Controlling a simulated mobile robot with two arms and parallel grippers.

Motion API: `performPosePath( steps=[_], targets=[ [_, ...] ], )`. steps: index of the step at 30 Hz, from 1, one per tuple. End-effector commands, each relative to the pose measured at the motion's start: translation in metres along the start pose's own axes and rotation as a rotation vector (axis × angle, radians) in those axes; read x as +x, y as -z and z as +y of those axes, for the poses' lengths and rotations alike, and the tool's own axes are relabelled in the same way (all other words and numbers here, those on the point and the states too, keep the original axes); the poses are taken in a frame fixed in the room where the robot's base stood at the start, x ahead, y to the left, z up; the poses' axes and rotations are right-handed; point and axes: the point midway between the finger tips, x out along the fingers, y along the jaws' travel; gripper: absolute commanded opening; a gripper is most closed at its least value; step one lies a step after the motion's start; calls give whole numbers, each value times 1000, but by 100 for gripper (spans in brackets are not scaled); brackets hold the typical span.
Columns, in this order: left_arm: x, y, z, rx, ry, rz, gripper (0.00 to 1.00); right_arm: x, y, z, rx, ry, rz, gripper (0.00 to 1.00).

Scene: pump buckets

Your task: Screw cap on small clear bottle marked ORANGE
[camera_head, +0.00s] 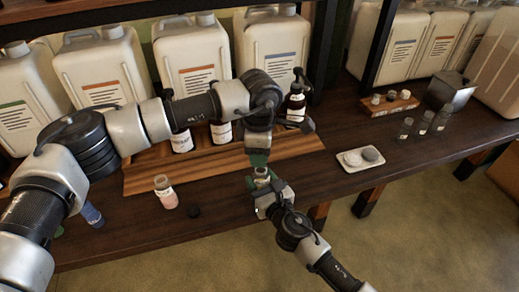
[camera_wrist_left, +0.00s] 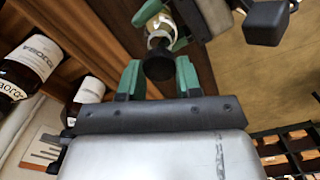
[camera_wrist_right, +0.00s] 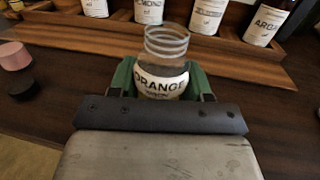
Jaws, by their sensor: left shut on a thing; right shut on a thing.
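The small clear bottle marked ORANGE (camera_wrist_right: 162,80) stands upright with its threaded neck bare in the right wrist view. My right gripper (camera_wrist_right: 160,85) is shut around its body, green fingers on both sides of the label. In the head view the bottle (camera_head: 261,176) is at the table's front, between both grippers. My left gripper (camera_wrist_left: 158,80) is shut on a black cap (camera_wrist_left: 158,67). In the left wrist view the cap appears close to the bottle's mouth; whether they touch I cannot tell. My left gripper (camera_head: 259,158) is above the bottle in the head view.
A small pink bottle (camera_head: 165,191) and a loose black cap (camera_head: 192,211) are on the table to the left. A wooden rack (camera_head: 150,178) with pump bottles is behind. A white tray (camera_head: 347,167) is to the right, with several small bottles beyond.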

Motion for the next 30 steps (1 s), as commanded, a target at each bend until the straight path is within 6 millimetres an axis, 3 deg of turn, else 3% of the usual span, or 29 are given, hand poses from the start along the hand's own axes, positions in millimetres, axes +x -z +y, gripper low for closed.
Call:
performPosePath(
  steps=[3,17,30],
  targets=[
    [8,0,0,0,-1,0,13,0,0,0,0,0,0,6],
    [8,0,0,0,-1,0,13,0,0,0,0,0,1,6],
    [25,0,0,1,-1,-1,13,0,0,0,0,0,1,6]
  ],
)
